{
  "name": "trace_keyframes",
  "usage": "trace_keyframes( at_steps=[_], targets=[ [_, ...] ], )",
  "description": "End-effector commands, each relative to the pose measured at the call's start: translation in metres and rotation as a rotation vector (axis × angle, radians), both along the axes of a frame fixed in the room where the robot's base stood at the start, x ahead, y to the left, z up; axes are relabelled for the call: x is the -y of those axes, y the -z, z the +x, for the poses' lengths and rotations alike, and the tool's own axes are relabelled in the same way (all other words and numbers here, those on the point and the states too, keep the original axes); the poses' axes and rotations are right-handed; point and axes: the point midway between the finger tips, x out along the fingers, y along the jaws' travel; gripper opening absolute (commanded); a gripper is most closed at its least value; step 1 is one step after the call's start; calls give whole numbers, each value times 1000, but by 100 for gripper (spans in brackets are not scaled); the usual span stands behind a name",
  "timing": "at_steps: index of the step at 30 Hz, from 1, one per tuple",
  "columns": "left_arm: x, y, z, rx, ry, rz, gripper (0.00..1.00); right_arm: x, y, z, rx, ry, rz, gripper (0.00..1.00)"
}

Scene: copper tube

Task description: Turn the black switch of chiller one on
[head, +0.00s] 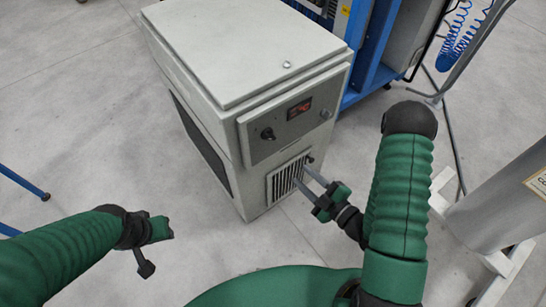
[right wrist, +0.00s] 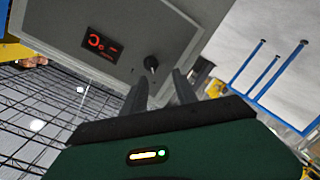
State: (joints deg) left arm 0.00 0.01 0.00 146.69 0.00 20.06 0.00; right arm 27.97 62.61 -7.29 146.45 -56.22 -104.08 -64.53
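The chiller (head: 245,75) is a grey box with a sloped front panel. The panel carries a lit red display (head: 299,108) and a black switch (head: 267,133) to its left. My right gripper (head: 305,173) is in front of the vent, below and right of the switch; its two fingers are apart and nothing is between them. In the right wrist view the switch (right wrist: 151,64) shows just beyond the fingers (right wrist: 160,85), apart from them, with the display (right wrist: 102,43) to its left. My left gripper (head: 146,262) is at the lower left, away from the chiller; its fingers are not clear.
A vent grille (head: 287,180) is on the chiller's lower front. A blue frame (head: 372,50) stands behind it, with a coiled blue hose (head: 460,30) at the upper right. A light cylinder (head: 500,205) stands at the right. The floor between my arms is clear.

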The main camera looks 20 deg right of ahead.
Motion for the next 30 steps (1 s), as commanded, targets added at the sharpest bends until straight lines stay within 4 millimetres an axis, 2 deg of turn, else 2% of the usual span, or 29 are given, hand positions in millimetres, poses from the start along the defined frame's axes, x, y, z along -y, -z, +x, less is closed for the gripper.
trace_keyframes(
  at_steps=[1,4,8,11,14,24,30],
  targets=[
    [0,9,0,0,0,0,36,2,4,-7,47,15,22,35],
    [0,11,0,1,0,0,36,6,-5,-13,119,34,42,35],
    [0,9,0,1,0,0,36,3,-10,-4,135,32,42,35],
    [0,9,0,1,0,0,36,-6,-11,14,137,29,44,35],
    [0,3,0,1,0,0,36,-15,-13,38,138,27,42,35],
    [0,7,0,1,0,0,36,-42,-11,119,137,36,45,35],
    [0,8,0,1,0,0,36,-50,-10,142,133,36,45,35]
  ],
)
